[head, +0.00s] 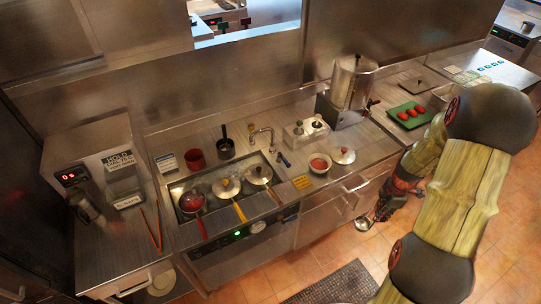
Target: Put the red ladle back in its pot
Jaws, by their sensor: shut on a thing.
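My gripper (384,207) is in front of the counter at the right, over the floor and beside the drawer fronts. It is shut on a ladle, whose round metal bowl (363,224) shows just below and left of the fingers. The ladle's handle is mostly hidden by the gripper, so its colour is hard to tell. Which pot belongs to the ladle is unclear.
A tall metal urn (351,82) and a green tray (405,116) with red items are at the right. A drawer handle (356,187) juts out near my gripper.

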